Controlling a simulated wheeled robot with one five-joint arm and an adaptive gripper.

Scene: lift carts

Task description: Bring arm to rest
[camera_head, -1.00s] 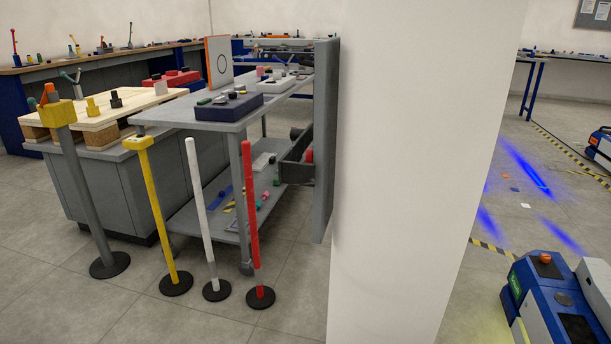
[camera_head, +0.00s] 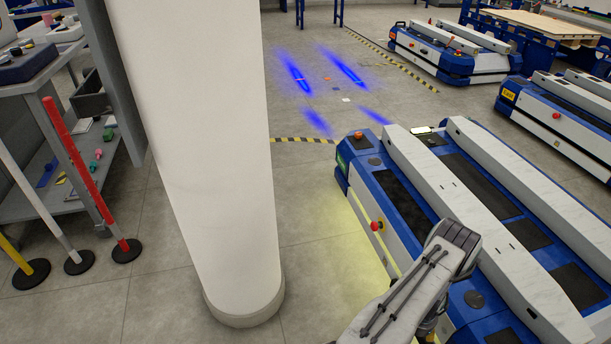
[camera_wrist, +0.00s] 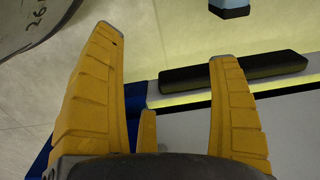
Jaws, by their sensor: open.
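Below the fingers lie pale floor and the side of a grey and blue body with a black strip (camera_wrist: 232,72) and a glowing yellow line. In the head view, my grey arm link is at the bottom right, in front of the nearest lift cart (camera_head: 395,205). My gripper is mostly hidden there behind the arm and the frame edge.
A thick white pillar (camera_head: 200,150) stands left of the cart. A red post (camera_head: 80,170), a white post (camera_head: 38,205) and a grey shelf trolley (camera_head: 60,205) are at the left. More lift carts (camera_head: 455,55) stand at the back right.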

